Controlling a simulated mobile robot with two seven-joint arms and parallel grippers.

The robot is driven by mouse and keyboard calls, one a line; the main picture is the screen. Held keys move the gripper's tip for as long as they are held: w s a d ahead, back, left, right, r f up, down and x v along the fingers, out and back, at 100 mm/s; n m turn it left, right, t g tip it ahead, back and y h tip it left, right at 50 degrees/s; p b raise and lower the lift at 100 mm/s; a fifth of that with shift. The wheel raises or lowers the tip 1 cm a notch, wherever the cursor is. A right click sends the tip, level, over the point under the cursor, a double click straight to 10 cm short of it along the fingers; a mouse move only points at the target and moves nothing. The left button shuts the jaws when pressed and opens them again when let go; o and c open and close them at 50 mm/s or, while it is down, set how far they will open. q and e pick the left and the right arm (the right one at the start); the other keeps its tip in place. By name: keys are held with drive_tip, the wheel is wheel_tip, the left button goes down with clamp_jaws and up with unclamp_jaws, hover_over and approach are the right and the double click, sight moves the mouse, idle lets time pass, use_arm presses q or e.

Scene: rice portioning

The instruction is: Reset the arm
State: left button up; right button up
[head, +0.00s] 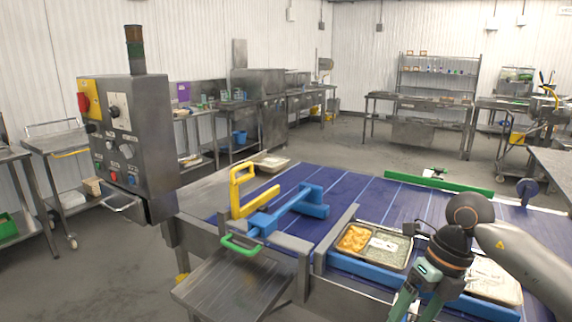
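My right arm comes in from the right edge, and its dark wrist hangs over the front edge of the conveyor. The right gripper (415,298), with green and grey parts, points down near the bottom edge. Its fingertips are not clear, so I cannot tell whether it is open or shut, or whether it holds anything. My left arm and gripper are not in view.
A tray (407,259) with orange and pale food lies beside the wrist. Another tray (517,300) is partly behind the arm. The blue belt (345,192) carries yellow (237,190) and blue (300,204) guides. A control box (150,130) stands left.

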drive_tip(key=s+a+r+m+t+y, duration=0.1)
drive_tip(key=s+a+m+y, duration=0.15)
drive_tip(key=a+y, duration=0.7)
drive_tip(key=s+a+m+t+y, duration=0.2)
drive_tip(key=a+m+y, duration=0.2)
drive_tip(key=a+y, duration=0.55)
drive_tip(key=w+d+f+m+t+h, duration=0.1)
drive_tip(key=d+f+m+t+h, duration=0.3)
drive_tip(key=f+m+t+h, duration=0.55)
drive_tip(key=w+d+f+m+t+h, duration=0.1)
drive_tip(key=d+f+m+t+h, duration=0.35)
drive_tip(key=m, duration=0.95)
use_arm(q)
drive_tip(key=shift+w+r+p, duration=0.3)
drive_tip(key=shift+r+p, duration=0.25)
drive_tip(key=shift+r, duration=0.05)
use_arm(e)
drive_tip(key=s+d+f+m+g+h, duration=0.3)
drive_tip(key=s+f, duration=0.4)
drive_tip(key=f, duration=0.2)
drive_tip(key=s+d+f+m+g+h, duration=0.2)
drive_tip(key=s+f+m+g+h, duration=0.1)
drive_tip(key=s+f, duration=0.5)
drive_tip(key=shift+s+d+f+m+g, duration=0.2)
drive_tip(key=shift+d+f+m+g, duration=0.2)
drive_tip(key=shift+f+m+g, duration=0.25)
